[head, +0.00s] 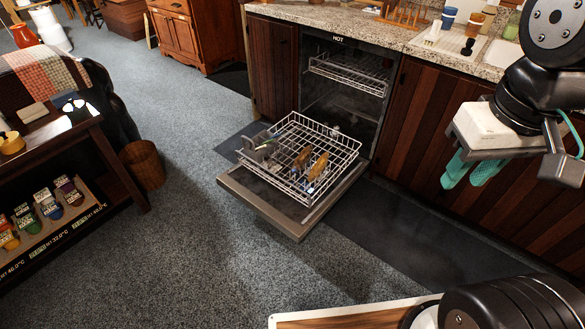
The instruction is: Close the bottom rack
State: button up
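The bottom rack (334,141) is a white wire basket of the dishwasher, pulled out over the lowered door (264,206). It holds a grey cutlery basket (262,143) at its left and a few brown and yellow dish-like items (318,166) in the middle. The dishwasher's dark interior (352,118) is open behind it. My gripper (471,170), with a white housing and teal fingers, is at the upper right, in front of the wooden cabinets and well to the right of the rack. Its fingers are apart, with nothing visible between them.
The upper rack (349,76) sticks out a little above. Cabinets and a granite counter (330,18) flank the dishwasher. A dark mat (410,235) lies at right. A shelf table (60,150) and wicker basket (142,165) stand left. Carpet in front of the door is clear.

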aim_at(310, 203)
jog(key=i, duration=1.75)
jog(key=u, duration=1.15)
